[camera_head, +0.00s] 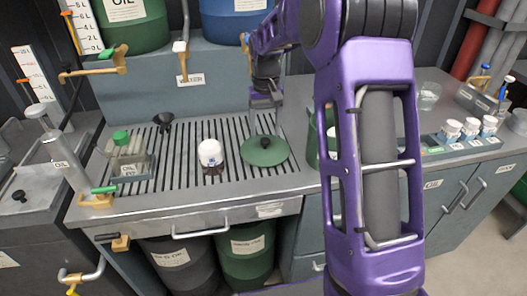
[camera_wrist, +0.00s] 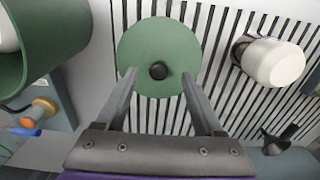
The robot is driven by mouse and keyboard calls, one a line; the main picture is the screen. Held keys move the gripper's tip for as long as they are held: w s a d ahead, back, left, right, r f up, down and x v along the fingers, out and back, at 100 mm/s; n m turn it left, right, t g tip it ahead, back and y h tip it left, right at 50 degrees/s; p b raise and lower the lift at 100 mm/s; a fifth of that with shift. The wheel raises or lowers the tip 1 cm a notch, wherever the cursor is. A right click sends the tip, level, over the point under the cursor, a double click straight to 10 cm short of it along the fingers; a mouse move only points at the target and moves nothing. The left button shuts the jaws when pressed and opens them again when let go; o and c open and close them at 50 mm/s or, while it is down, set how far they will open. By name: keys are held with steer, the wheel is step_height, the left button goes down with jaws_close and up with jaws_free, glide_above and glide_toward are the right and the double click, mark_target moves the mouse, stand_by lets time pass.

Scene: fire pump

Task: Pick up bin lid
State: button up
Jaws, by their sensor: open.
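The bin lid (camera_head: 264,151) is a round green disc with a black knob in its middle. It lies on the slotted grey drain rack at the right end of the rack. In the wrist view the lid (camera_wrist: 159,45) shows whole in outline, with its knob between and a little beyond my fingertips. My gripper (camera_wrist: 157,78) is open and empty, with one finger on each side of the knob's line. In the head view my gripper (camera_head: 266,108) hangs above the lid. I cannot tell the exact height of the fingertips over the lid.
A white-capped jar (camera_head: 210,154) stands left of the lid, also in the wrist view (camera_wrist: 274,63). A black funnel (camera_head: 163,121) and a green-capped container (camera_head: 128,160) stand farther left. A green bin (camera_wrist: 45,40) is close beside the lid. Oil drums stand on the shelf behind.

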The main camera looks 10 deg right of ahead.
mark_target(266, 141)
step_height(266, 141, down, 5)
steer(key=shift+d+f+b, duration=0.1)
steer(key=shift+f+b, duration=0.05)
steer(key=shift+b, duration=0.3)
jaws_close()
